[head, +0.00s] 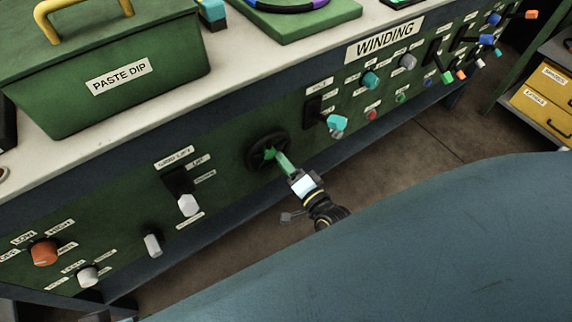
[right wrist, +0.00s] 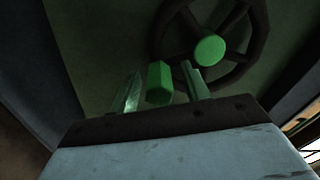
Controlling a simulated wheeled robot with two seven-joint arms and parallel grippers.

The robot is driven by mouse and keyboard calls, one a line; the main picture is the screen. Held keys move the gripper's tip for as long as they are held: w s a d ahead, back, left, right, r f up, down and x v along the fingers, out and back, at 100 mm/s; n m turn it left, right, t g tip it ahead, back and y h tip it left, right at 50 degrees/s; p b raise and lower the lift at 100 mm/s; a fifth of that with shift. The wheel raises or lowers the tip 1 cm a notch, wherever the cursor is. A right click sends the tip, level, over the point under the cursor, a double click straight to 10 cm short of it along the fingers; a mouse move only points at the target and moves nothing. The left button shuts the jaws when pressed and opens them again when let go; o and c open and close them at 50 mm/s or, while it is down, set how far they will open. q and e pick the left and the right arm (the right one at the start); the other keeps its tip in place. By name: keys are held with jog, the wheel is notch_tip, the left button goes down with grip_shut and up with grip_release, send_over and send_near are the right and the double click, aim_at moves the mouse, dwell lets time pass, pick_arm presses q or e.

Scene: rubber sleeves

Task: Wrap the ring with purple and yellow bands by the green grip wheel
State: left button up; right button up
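The dark handwheel (head: 254,158) sits on the green front panel in the head view. In the right wrist view its rim (right wrist: 262,40), green hub (right wrist: 210,50) and green grip (right wrist: 158,84) show. My right gripper (head: 278,157) is at the wheel. In the right wrist view my right gripper (right wrist: 162,88) is open, with its green fingers on either side of the grip and gaps between. A ring (head: 290,8) with purple and blue parts lies on a green base, cut off by the top edge; no yellow band shows. My left gripper is out of view.
A green PASTE DIP box (head: 150,105) with a yellow handle stands on the pale bench top (head: 240,75). Around the wheel are a white-tipped lever (head: 188,205), a turquoise knob (head: 337,122) and several other controls. Yellow drawers (head: 542,108) stand at far right.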

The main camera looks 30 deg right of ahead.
jog(key=shift+s+a+f, duration=0.1)
jog(key=shift+a, duration=0.05)
jog(key=shift+s, duration=0.2)
pick_arm(q)
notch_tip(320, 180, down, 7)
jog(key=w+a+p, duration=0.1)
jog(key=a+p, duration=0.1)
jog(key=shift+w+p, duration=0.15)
jog(key=shift+p, duration=0.25)
pick_arm(e)
jog(key=s+d, duration=0.1)
jog(key=s, duration=1.2)
jog(key=shift+d, duration=0.25)
jog(key=shift+w, duration=0.15)
